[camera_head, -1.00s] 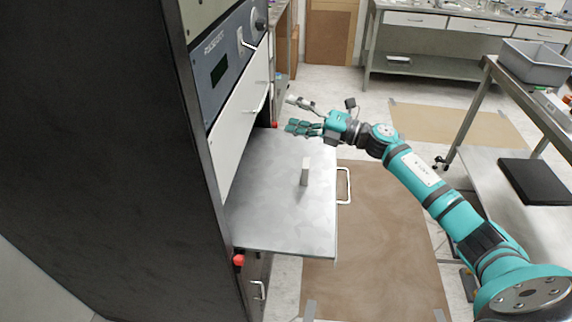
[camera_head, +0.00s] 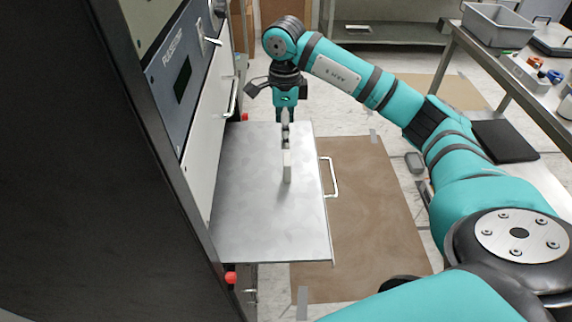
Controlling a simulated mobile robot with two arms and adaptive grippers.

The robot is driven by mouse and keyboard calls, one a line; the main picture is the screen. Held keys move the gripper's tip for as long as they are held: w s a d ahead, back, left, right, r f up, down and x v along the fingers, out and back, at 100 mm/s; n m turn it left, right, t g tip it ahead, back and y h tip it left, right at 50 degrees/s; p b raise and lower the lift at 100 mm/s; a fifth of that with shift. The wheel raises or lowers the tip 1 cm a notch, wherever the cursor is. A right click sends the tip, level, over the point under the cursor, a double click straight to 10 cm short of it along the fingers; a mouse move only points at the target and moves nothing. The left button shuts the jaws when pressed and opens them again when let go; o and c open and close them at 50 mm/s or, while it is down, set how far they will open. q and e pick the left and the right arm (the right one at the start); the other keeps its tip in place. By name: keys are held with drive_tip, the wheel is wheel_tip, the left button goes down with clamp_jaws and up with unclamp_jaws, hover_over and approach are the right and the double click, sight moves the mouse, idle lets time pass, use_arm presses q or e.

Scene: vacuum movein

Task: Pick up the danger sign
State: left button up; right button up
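A small, pale, upright block (camera_head: 288,166) stands on the metal pull-out shelf (camera_head: 245,215). No lettering shows on it, so I cannot tell whether it is the danger sign; no other sign is in view. My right gripper (camera_head: 286,140) points down over the shelf, at the block's far end. Its fingers are seen edge-on, one behind the other, and their gap is hidden. I cannot tell whether they touch the block. My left gripper is not in view.
The dark cabinet with its grey control panel (camera_head: 180,75) borders the shelf on the left. A white handle (camera_head: 329,177) sits at the shelf's right edge. A bench with a grey bin (camera_head: 497,25) stands at the right. The shelf around the block is bare.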

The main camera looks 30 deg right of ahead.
sight(287, 159)
wheel_tip(287, 159, down, 7)
drive_tip(key=shift+r+p, duration=0.15)
drive_tip(key=shift+p, duration=0.35)
drive_tip(key=shift+f, duration=0.9)
drive_tip(key=f, duration=0.1)
drive_tip(key=f+p, duration=0.1)
drive_tip(key=f, duration=0.1)
drive_tip(key=shift+s+d+f+p, duration=0.15)
drive_tip(key=shift+s+f+p, duration=0.15)
drive_tip(key=shift+p, duration=0.05)
drive_tip(key=shift+f, duration=0.45)
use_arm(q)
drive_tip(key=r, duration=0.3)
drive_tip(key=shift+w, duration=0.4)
use_arm(e)
drive_tip(key=c, duration=1)
drive_tip(key=shift+c, duration=0.2)
